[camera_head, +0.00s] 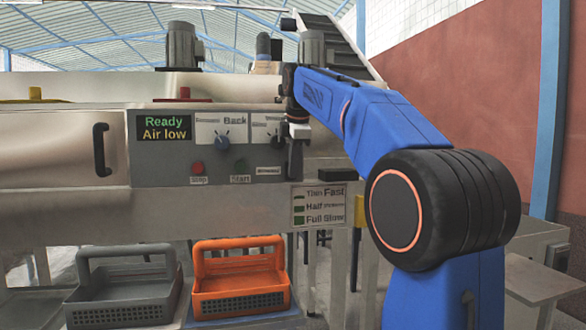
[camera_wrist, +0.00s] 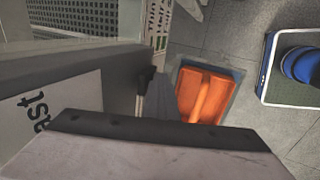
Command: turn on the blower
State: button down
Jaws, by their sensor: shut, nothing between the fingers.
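The grey control panel (camera_head: 165,168) on the steel machine has a display (camera_head: 164,128) reading "Ready" and "Air low". It carries a dark blue knob (camera_head: 222,141) under a plate marked "Back", a red Stop button (camera_head: 197,168) and a green Start button (camera_head: 240,166). A second plate and knob (camera_head: 274,136) at right are partly hidden by my arm. No legible label names the blower. My gripper (camera_head: 294,174) is shut and empty, pointing down at the panel's right edge; I cannot tell if it touches. In the wrist view, a dark knob-like part (camera_wrist: 145,76) shows beside a grey finger.
A label plate (camera_head: 319,206) with "Thin Fast", "Half" and "Full Slow" sits below my gripper. A black handle (camera_head: 102,150) sticks out at left. A grey basket (camera_head: 124,300) and an orange basket (camera_head: 241,284) stand below. Floor shows in the wrist view (camera_wrist: 225,45).

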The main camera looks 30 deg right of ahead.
jog(key=shift+r, duration=0.1)
jog(key=shift+r, duration=0.8)
